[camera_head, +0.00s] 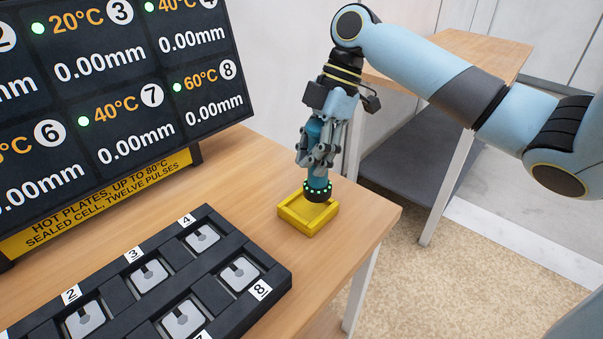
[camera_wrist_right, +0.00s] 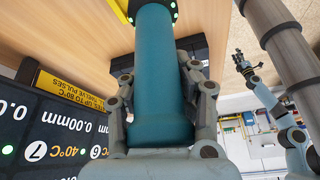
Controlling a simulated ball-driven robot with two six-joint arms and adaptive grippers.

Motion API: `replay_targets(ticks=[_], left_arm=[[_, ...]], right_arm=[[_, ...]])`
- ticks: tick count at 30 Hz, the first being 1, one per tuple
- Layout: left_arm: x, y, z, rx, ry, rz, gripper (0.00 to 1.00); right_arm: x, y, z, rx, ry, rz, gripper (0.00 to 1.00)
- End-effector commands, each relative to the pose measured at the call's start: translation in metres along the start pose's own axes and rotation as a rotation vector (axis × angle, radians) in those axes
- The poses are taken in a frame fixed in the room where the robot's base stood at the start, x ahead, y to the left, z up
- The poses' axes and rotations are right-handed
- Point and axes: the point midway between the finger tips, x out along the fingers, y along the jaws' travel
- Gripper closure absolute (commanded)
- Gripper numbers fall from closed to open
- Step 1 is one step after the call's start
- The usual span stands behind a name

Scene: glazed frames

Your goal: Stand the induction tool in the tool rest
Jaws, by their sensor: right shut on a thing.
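The induction tool (camera_head: 316,170) is a teal cylinder with a black ring of green lights at its lower end. My right gripper (camera_head: 317,155) is shut on its body and holds it upright. The tool also fills the middle of the right wrist view (camera_wrist_right: 160,80), between the fingers. The yellow square tool rest (camera_head: 294,220) sits near the table's right edge. The tool's lower end is over or in the rest; I cannot tell whether it touches the bottom. My left gripper (camera_wrist_right: 241,62) shows small in the right wrist view, its opening unclear.
A black plate rack (camera_head: 245,310) with numbered grey plates lies left of the rest. A dark display board (camera_head: 120,100) with temperatures stands behind it. The wooden table (camera_head: 235,175) is bare between them. A second wooden table (camera_head: 480,50) stands behind my right arm.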

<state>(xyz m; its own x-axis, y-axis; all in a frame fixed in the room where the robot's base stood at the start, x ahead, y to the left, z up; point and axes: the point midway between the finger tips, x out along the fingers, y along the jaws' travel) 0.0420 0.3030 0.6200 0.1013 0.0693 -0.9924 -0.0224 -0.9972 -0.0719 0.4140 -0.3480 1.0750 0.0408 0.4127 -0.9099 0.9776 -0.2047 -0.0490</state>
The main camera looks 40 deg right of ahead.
Motion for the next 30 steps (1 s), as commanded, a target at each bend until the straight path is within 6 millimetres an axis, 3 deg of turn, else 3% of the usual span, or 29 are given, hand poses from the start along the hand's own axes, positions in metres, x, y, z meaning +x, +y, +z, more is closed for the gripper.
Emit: replay_targets(ticks=[6, 16, 28, 29, 30], left_arm=[[-0.002, -0.004, 0.0, 0.002, -0.001, -0.005, 0.6], [-0.011, -0.005, 0.0, 0.002, -0.003, -0.005, 0.6], [-0.009, -0.005, 0.001, 0.002, -0.003, -0.005, 0.6], [-0.009, -0.005, 0.001, 0.002, -0.003, -0.005, 0.6], [-0.01, -0.005, 0.001, 0.002, -0.003, -0.005, 0.6]], right_arm=[[0.012, 0.024, 0.001, -0.001, 0.002, 0.002, 1.0], [0.047, 0.026, 0.016, -0.001, 0.001, -0.001, 1.0], [0.052, 0.027, 0.019, -0.002, 0.0, 0.001, 1.0], [0.053, 0.026, 0.02, -0.001, 0.0, 0.0, 0.7], [0.052, 0.026, 0.02, -0.001, 0.0, 0.0, 0.65]])
